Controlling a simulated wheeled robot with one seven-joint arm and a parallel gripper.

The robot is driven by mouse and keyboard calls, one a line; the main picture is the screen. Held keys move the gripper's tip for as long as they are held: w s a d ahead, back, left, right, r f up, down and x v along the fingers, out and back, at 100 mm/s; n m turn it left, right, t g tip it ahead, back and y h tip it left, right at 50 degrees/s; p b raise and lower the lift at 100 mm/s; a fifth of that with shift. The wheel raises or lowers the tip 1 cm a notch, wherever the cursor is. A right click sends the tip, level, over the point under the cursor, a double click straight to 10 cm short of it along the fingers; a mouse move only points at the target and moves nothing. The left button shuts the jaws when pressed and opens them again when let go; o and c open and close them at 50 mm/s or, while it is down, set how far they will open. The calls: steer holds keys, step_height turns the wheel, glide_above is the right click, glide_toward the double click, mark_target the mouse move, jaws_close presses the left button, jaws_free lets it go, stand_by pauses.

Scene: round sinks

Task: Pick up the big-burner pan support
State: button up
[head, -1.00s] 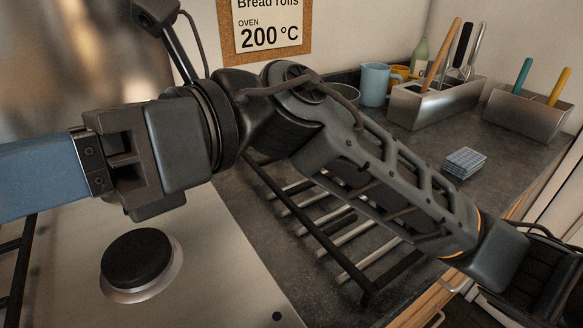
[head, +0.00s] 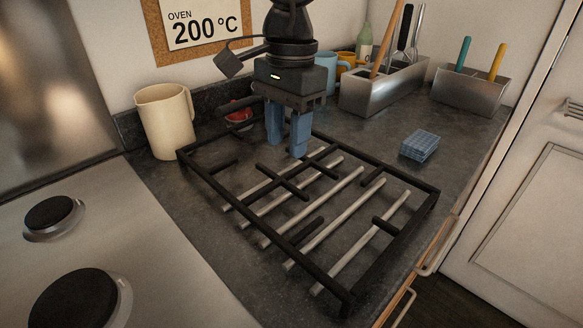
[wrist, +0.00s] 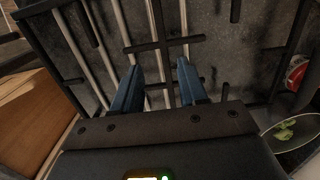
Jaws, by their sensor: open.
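The pan support is a large square black grate (head: 213,185) lying flat on the dark worktop, right of the hob; short black prongs run inward from its frame. Light metal bars (head: 330,210) run across the same area; I cannot tell whether they belong to it or lie beneath. My gripper (head: 287,150) points down at the grate's far side, blue fingers apart with nothing held between them. In the wrist view, the fingers (wrist: 160,66) reach toward a black cross-shaped part of the grate (wrist: 165,43). I cannot tell whether the fingertips touch anything.
A cream mug (head: 166,120) stands left of my gripper, near a red item (head: 238,112). Steel utensil holders (head: 382,88) stand at the back. A folded blue cloth or sponge (head: 419,145) lies right of the grate. The hob burners (head: 80,300) are at left.

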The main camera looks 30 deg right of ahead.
mark_target(296, 168)
steer(key=shift+w+d+r+h, duration=0.1)
steer(key=shift+w+d+h, duration=0.15)
steer(key=shift+d, duration=0.35)
steer(key=shift+w+d+h, duration=0.15)
steer(key=shift+w+d, duration=0.05)
steer(key=shift+d, duration=0.35)
steer(key=shift+w+f+p, duration=0.15)
steer(key=shift+f+p, duration=0.05)
steer(key=shift+f, duration=1.7)
steer(key=shift+w+f+p, duration=0.15)
steer(key=shift+f, duration=1.7)
jaws_close()
steer(key=shift+r, duration=0.1)
